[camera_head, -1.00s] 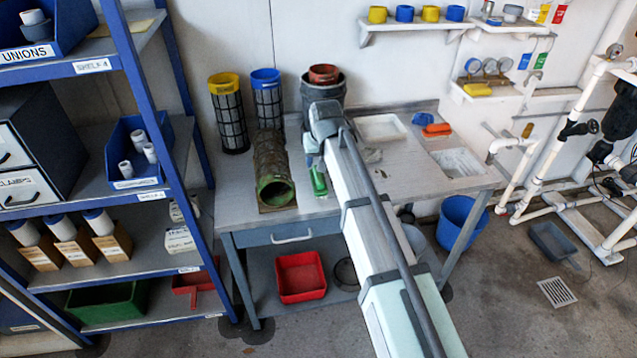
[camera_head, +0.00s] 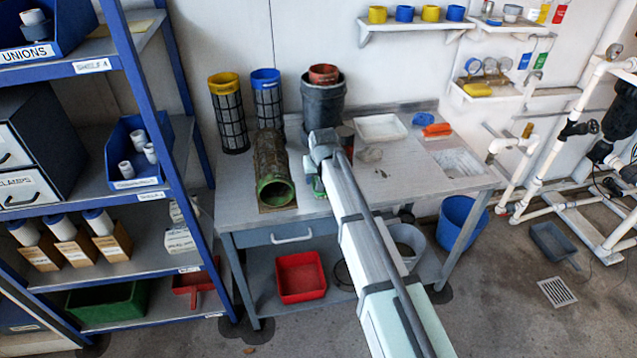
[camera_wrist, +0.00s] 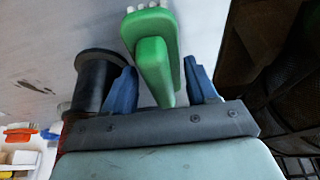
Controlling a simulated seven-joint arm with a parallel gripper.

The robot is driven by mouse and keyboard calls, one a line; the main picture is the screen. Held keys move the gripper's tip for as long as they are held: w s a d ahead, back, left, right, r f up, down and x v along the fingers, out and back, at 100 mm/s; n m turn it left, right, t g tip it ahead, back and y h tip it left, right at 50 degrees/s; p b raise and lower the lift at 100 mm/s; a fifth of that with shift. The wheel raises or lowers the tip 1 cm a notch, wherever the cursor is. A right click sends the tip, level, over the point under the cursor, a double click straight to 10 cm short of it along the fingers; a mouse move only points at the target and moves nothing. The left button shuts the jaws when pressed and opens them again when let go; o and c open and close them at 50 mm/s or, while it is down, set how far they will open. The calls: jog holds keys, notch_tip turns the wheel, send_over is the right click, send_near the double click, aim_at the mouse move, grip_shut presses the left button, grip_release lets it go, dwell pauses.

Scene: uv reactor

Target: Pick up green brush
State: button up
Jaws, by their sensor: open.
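The green brush (camera_wrist: 150,60) fills the middle of the wrist view, its pale bristles showing at the top edge. Its handle lies between the two blue fingers of my gripper (camera_wrist: 161,68), which is open, one finger on each side. I cannot tell whether either finger touches the handle. In the head view, a small green part of the brush (camera_head: 318,185) shows on the bench beside the mesh cylinder. My arm hides the rest of it and most of the fingers.
A mesh cylinder with a green rim (camera_head: 274,190) lies close on the left. A dark can (camera_wrist: 97,75) stands beside the left finger in the wrist view. A white tray (camera_head: 381,127) and an orange brush (camera_head: 437,130) are at the bench's right.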

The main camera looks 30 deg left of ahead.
jog(key=shift+x, duration=1)
jog(key=c, duration=0.8)
jog(key=shift+r, duration=0.1)
notch_tip(320, 180, up, 18)
